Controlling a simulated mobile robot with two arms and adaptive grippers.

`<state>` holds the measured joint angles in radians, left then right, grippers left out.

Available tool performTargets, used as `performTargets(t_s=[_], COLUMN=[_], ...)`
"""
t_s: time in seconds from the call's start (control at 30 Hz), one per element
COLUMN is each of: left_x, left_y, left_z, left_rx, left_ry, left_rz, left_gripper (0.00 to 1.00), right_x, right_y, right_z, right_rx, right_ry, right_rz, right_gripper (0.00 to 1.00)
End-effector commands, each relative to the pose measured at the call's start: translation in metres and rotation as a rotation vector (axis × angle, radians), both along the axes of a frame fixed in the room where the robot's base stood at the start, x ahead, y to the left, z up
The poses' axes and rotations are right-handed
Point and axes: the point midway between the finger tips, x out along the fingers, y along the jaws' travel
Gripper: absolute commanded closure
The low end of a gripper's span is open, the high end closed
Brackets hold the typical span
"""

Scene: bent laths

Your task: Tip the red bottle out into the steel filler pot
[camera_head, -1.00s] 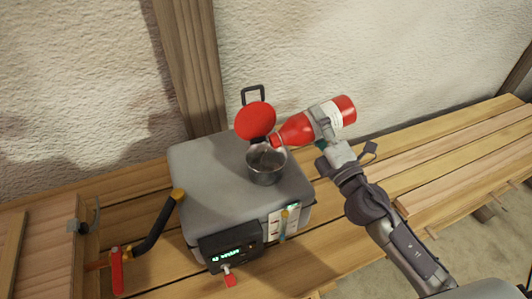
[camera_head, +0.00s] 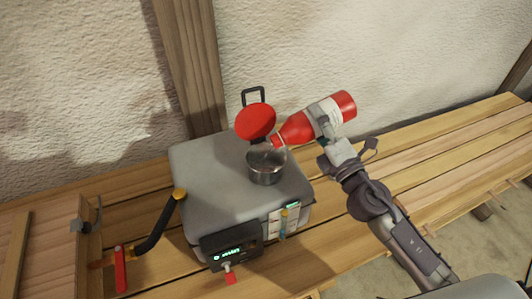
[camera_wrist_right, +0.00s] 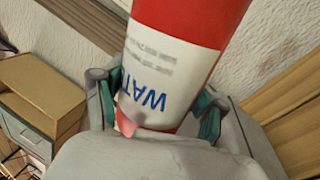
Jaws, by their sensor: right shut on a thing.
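The red bottle (camera_head: 298,127) has a white label and lies tilted in the head view, its neck down to the left and its base up to the right. My right gripper (camera_head: 326,122) is shut around its labelled middle. In the right wrist view the bottle (camera_wrist_right: 205,20) fills the space between the fingers, with "WAT" readable on the label. The bottle's mouth is just above the right rim of the steel filler pot (camera_head: 265,174). I cannot tell whether liquid is running out. The pot stands on the grey boiler box, its red lid (camera_head: 256,121) open behind it. My left gripper is not in view.
The grey box (camera_head: 205,170) carries a small lit display (camera_head: 231,248) and a red-tipped tap at its front. A black hose (camera_head: 160,222) and a red-handled valve (camera_head: 120,268) are at its left. The slatted bench (camera_head: 430,160) is clear on the right. A rough wall stands behind.

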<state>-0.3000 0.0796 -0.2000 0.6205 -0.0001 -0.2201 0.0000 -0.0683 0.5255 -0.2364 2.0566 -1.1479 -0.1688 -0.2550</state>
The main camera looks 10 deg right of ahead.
Motion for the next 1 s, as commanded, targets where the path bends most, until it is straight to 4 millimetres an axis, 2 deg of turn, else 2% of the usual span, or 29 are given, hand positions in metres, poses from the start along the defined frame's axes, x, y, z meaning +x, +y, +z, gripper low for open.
performTargets(t_s=[1.0], left_x=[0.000], left_y=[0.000], left_z=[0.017], left_rx=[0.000], left_ry=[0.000], left_rz=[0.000], left_gripper=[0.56], right_x=[-0.001], right_y=[0.007], right_z=[0.013], right_rx=[-0.119], right_ry=[-0.024], right_rz=[0.001], right_gripper=[0.70])
